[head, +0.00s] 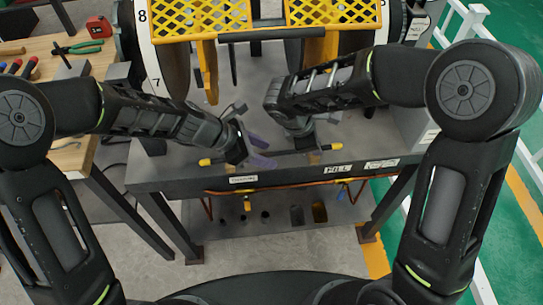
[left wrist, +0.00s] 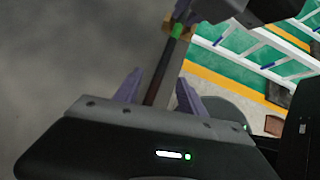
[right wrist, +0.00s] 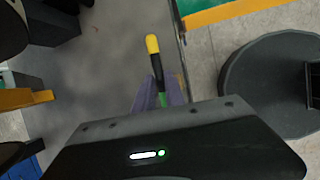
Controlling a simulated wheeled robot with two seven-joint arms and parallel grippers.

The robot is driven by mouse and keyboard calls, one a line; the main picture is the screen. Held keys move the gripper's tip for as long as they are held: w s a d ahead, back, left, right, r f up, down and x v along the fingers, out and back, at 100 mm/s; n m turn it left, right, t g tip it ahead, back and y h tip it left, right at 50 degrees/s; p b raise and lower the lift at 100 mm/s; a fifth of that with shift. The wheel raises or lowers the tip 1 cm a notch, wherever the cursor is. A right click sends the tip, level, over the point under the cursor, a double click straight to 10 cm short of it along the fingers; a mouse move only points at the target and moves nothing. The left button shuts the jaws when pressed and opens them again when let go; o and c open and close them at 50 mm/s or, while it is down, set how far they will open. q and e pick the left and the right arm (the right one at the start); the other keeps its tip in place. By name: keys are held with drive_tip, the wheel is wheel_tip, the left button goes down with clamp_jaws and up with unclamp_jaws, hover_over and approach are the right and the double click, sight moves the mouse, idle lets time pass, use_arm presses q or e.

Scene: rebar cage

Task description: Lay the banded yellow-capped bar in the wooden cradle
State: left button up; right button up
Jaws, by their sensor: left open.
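The bar (head: 285,153) is dark with yellow caps and lies level above the grey table's front part. Its yellow cap and green band show in the right wrist view (right wrist: 153,46). My left gripper (head: 262,151) is open, its purple fingers on either side of the bar without closing on it; this shows in the left wrist view (left wrist: 160,82). My right gripper (right wrist: 160,88) is shut on the bar near the green band, and its fingertips are mostly hidden in the head view. A tan wooden cradle piece (head: 314,158) stands under the bar's right part; whether they touch is unclear.
The grey table (head: 150,172) has labels along its front edge. A yellow perforated frame (head: 200,20) with hanging legs stands behind. A wooden bench (head: 75,155) with tools is at left. White railings and green floor lie at right.

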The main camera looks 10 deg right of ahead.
use_arm(q)
drive_tip(key=shift+o, duration=1.3)
drive_tip(key=shift+f, duration=0.15)
use_arm(e)
drive_tip(key=shift+s+f, duration=0.45)
drive_tip(key=shift+f, duration=0.35)
drive_tip(key=shift+d, duration=0.1)
use_arm(q)
drive_tip(key=v, duration=0.8)
drive_tip(key=shift+s, duration=0.25)
drive_tip(key=shift+a, duration=0.1)
use_arm(e)
drive_tip(key=shift+r, duration=0.4)
use_arm(q)
drive_tip(key=shift+w, duration=0.25)
use_arm(e)
drive_tip(key=w+v, duration=0.1)
drive_tip(key=v, duration=0.7)
drive_tip(key=shift+r, duration=0.35)
drive_tip(key=shift+s+a, duration=0.1)
drive_tip(key=shift+a, duration=0.15)
